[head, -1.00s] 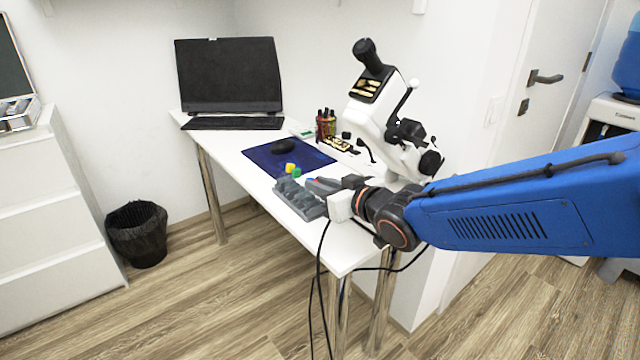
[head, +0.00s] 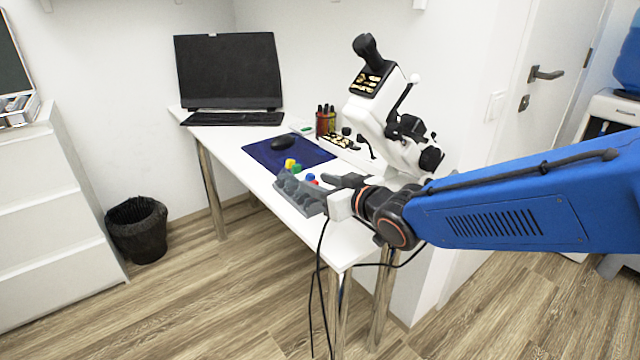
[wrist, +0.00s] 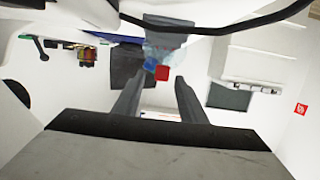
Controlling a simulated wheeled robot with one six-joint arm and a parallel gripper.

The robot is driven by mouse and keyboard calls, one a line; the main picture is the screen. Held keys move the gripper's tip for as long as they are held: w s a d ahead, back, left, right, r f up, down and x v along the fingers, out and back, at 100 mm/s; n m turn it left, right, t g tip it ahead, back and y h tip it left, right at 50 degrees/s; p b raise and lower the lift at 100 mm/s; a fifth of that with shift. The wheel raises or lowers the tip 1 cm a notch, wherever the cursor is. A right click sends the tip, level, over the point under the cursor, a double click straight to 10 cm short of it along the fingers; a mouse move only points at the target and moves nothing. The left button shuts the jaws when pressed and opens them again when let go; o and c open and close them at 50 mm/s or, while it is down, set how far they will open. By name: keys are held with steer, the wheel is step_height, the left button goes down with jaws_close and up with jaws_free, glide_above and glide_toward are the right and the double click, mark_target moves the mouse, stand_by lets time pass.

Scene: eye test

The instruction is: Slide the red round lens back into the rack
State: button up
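The red lens (head: 315,183) shows as a small red spot beside the blue lens (head: 310,177), at the right end of the grey rack (head: 297,196). Whether it sits fully in a slot cannot be told. My gripper (head: 334,180) is just right of the lenses. In the wrist view my gripper (wrist: 159,84) has its two fingers spread apart with empty space between them. The red lens (wrist: 162,73) and the blue lens (wrist: 150,64) appear beyond the fingertips, against the blurred greyish rack (wrist: 166,42).
Yellow (head: 290,163) and green (head: 296,169) lenses are at the rack's far left side. A blue mat (head: 270,158) with a black mouse (head: 283,142) lies behind. A white microscope (head: 385,115) stands close to my gripper. The table's front edge is near.

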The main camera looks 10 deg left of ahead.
steer(key=shift+s+d, duration=0.1)
steer(key=v, duration=1.7)
steer(key=w+d+f+m+h, duration=0.1)
steer(key=d+f+m+h, duration=0.15)
steer(key=d, duration=0.55)
steer(key=w+d+f+m+t+h, duration=0.15)
steer(key=d+h, duration=0.25)
steer(key=d, duration=0.4)
steer(key=d+f+m+g+h, duration=0.1)
steer(key=d+f+m+h, duration=0.2)
steer(key=d, duration=0.5)
steer(key=s+d+f+m+g+h, duration=0.1)
steer(key=s+d+f+g, duration=0.1)
steer(key=s+d, duration=0.2)
steer(key=s+d+f+m+g+h, duration=0.1)
steer(key=s+d+f+m+g, duration=0.1)
steer(key=s, duration=0.9)
steer(key=shift+d+f+g, duration=0.55)
steer(key=shift+d+g, duration=0.2)
steer(key=shift+d, duration=0.25)
